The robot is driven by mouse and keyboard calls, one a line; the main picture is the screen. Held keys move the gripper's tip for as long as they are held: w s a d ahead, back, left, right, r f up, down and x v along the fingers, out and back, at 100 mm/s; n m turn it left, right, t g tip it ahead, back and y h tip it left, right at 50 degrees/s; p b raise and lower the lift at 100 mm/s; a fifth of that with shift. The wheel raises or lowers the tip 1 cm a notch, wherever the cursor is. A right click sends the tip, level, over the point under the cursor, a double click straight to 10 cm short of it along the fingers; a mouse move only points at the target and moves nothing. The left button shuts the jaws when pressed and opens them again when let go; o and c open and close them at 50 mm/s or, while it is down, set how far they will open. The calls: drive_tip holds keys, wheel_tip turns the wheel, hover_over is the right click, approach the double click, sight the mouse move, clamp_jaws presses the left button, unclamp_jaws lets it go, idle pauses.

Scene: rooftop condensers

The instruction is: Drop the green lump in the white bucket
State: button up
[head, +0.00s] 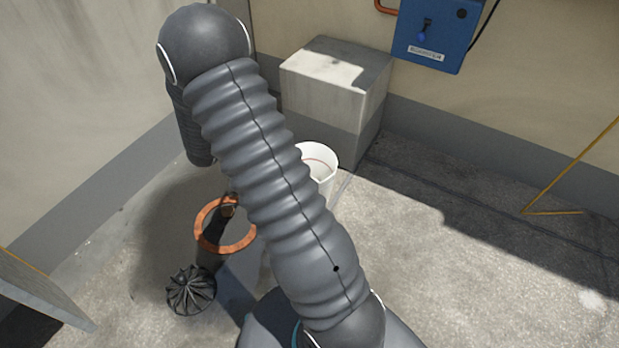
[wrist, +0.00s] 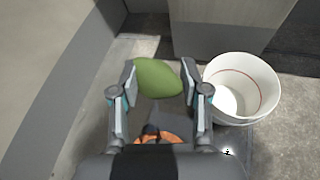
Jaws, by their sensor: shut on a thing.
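My gripper (wrist: 158,88) is shut on the green lump (wrist: 157,77), which sits between its two fingers in the wrist view. The white bucket (wrist: 270,98) stands upright on the floor just right of my gripper in that view, apart from the lump. The part of its inside that shows looks empty, with a reddish line round it. In the head view the bucket (head: 322,160) is partly hidden behind my arm. My gripper and the lump are hidden by my arm there.
A copper-coloured ring (head: 203,237) and a dark finned fan-like part (head: 190,292) are at lower left. A concrete block (head: 335,85) stands behind the bucket against the wall. A blue box (head: 436,35) hangs on that wall. The floor at right is mostly clear.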

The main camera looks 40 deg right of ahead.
drive_tip(key=s+d+f+m+g+h+p, duration=0.1)
drive_tip(key=d+f+m+g+h, duration=0.2)
drive_tip(key=d, duration=0.4)
drive_tip(key=s+d+f+m+g+p, duration=0.1)
drive_tip(key=d+f+m+g, duration=0.3)
drive_tip(key=d, duration=0.3)
drive_tip(key=s+d+f+m+g, duration=0.2)
drive_tip(key=s+d+f+g, duration=0.1)
drive_tip(key=f, duration=0.5)
drive_tip(key=s+d+f+m+g, duration=0.2)
drive_tip(key=s+d+f+g, duration=0.1)
drive_tip(key=f, duration=0.4)
drive_tip(key=shift+d+f+m+b, duration=0.3)
drive_tip(key=shift+d+f+b, duration=0.05)
drive_tip(key=shift+d+f, duration=0.1)
drive_tip(key=shift+s, duration=0.1)
drive_tip(key=o, duration=1.1)
drive_tip(key=shift+r, duration=0.1)
drive_tip(key=v, duration=1.2)
